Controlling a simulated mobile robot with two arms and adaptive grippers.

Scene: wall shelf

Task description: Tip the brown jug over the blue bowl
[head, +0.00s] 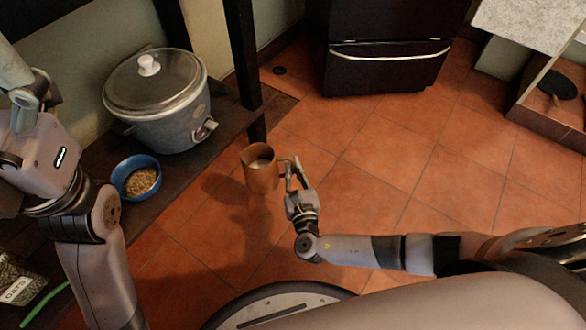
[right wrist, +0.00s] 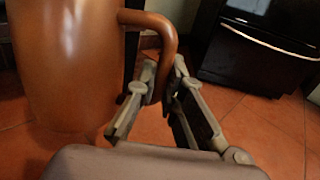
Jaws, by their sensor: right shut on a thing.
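The brown jug (head: 260,174) hangs in the air over the tiled floor, right of the shelf, and looks upright with something pale inside. My right gripper (head: 293,172) is shut on the jug's handle, on the jug's right side. In the right wrist view the jug (right wrist: 68,60) fills the left part and the gripper's fingers (right wrist: 166,85) close around the handle (right wrist: 160,24). The blue bowl (head: 121,176) stands on the dark shelf to the left of the jug, with brown grainy food in it. My left gripper is only partly seen at the left edge (head: 25,98), its fingertips unclear.
A grey slow cooker (head: 165,118) with a glass lid stands on the shelf (head: 205,150) behind the bowl. A bag labelled oats (head: 18,282) and a green strip (head: 42,306) lie at the lower left. A dark post (head: 243,55) rises behind the jug.

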